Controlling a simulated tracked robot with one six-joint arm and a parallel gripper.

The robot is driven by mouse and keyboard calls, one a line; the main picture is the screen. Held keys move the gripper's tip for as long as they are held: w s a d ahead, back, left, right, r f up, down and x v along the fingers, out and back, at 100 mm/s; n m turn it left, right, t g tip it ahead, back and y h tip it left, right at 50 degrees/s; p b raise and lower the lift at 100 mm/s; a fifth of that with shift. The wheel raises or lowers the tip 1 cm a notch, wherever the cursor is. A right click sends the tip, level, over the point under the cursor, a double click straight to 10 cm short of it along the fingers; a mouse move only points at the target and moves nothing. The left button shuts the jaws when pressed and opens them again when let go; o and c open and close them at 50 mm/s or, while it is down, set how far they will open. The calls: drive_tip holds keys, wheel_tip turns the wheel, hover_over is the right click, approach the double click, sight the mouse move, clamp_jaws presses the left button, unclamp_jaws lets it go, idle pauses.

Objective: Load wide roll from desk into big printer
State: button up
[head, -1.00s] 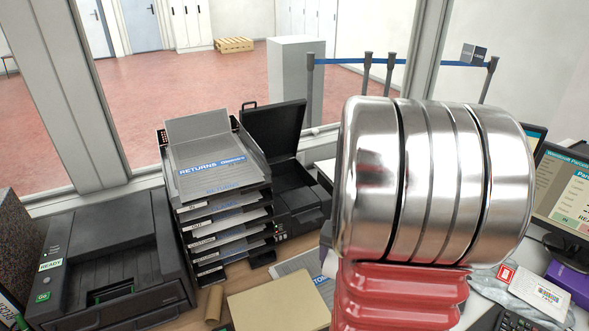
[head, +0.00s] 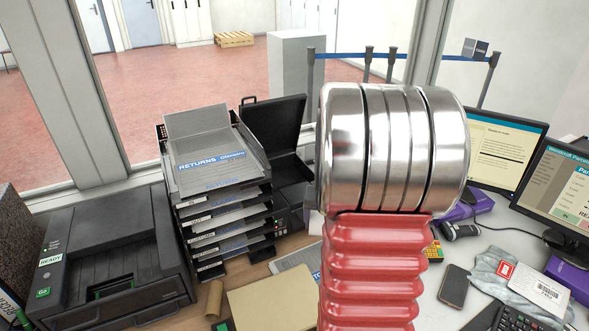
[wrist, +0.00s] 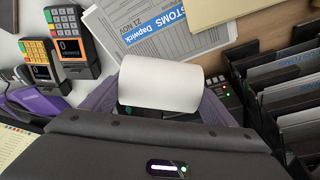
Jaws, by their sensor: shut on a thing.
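A white wide roll (wrist: 160,83) shows in the middle of the wrist view, lying across my gripper (wrist: 160,92). The gripper is shut on it, with a grey-purple finger at each side. In the head view my own arm hides the gripper and most or all of the roll. A black printer with its lid raised (head: 284,196) stands behind and right of the tray stack; my arm covers part of its right side. In the wrist view its lit panel (wrist: 224,92) shows just right of the roll. The height of the roll above it is unclear.
A tray stack (head: 218,190) stands close left of the open printer. A black READY printer (head: 110,262) sits at far left. A brown folder (head: 272,304) lies in front. Card terminals (wrist: 68,42) and monitors (head: 500,150) are to the arm's other side.

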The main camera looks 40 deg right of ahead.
drive_tip(key=w+d+r+n+t, duration=0.1)
drive_tip(key=w+d+r+n, duration=0.1)
drive_tip(key=w, duration=0.4)
drive_tip(key=w+d+r+n+t, duration=0.1)
drive_tip(key=w+d+r+n, duration=0.1)
drive_tip(key=w, duration=0.5)
drive_tip(key=w+d+r+n+t, duration=0.1)
drive_tip(key=w+d+r+n, duration=0.1)
drive_tip(key=w, duration=0.5)
drive_tip(key=shift+d+r+n+t+y, duration=0.15)
drive_tip(key=shift+n+t+y, duration=0.15)
drive_tip(key=shift+w+d+r+x, duration=0.1)
drive_tip(key=shift+w+r+x, duration=0.15)
drive_tip(key=shift+x, duration=2.15)
drive_tip(key=shift+w+d+r+x, duration=0.1)
drive_tip(key=shift+w+x, duration=0.25)
drive_tip(key=shift+x, duration=2.05)
drive_tip(key=shift+w+d+r+x, duration=0.1)
drive_tip(key=shift+w+r+x, duration=0.2)
drive_tip(key=shift+x, duration=2.1)
drive_tip(key=o, duration=1.3)
drive_tip(key=shift+f, duration=0.1)
drive_tip(key=shift+o, duration=0.2)
drive_tip(key=v, duration=1.3)
drive_tip(key=shift+s+a+r, duration=0.1)
drive_tip(key=shift+s+r, duration=0.15)
drive_tip(key=shift+r, duration=0.05)
